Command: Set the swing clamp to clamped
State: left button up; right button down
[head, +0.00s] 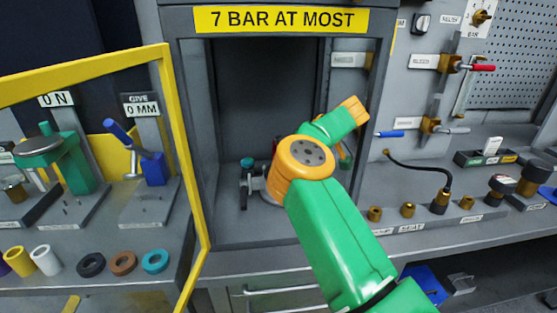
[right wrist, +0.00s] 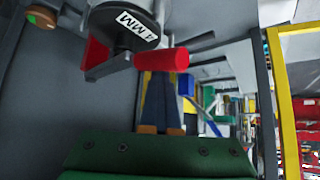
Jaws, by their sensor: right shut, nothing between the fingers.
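The swing clamp appears to be the device inside the grey cabinet, mostly hidden behind my right arm in the head view. A teal-topped dark post (head: 247,180) shows to the left of my orange wrist joint. In the right wrist view a red cylindrical piece (right wrist: 161,59) on a dark arm lies across the top, beside a dark disc marked "4 MM" (right wrist: 128,24). My right gripper (right wrist: 158,78) is shut and empty, its fingertips close below the red piece; contact cannot be told. My left gripper is not in view.
The yellow frame (head: 186,150) of an open door stands left of the cabinet opening. The cabinet's side walls and the header sign "7 BAR AT MOST" (head: 281,19) bound the opening. Toggle clamps (head: 452,64) and a black hose (head: 425,168) are to the right.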

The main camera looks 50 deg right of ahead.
jog(key=shift+s+d, duration=0.1)
jog(key=shift+d, duration=0.05)
dwell(0.3)
jog(key=shift+r, duration=0.3)
jog(key=r, duration=0.1)
jog(key=r+b, duration=0.1)
jog(key=r, duration=0.1)
jog(key=shift+s, duration=0.3)
jog(key=s+a+r+b, duration=0.4)
jog(key=s+a+r, duration=0.5)
jog(key=a, duration=0.1)
jog(key=shift+s+r, duration=0.2)
jog(key=shift+r, duration=0.05)
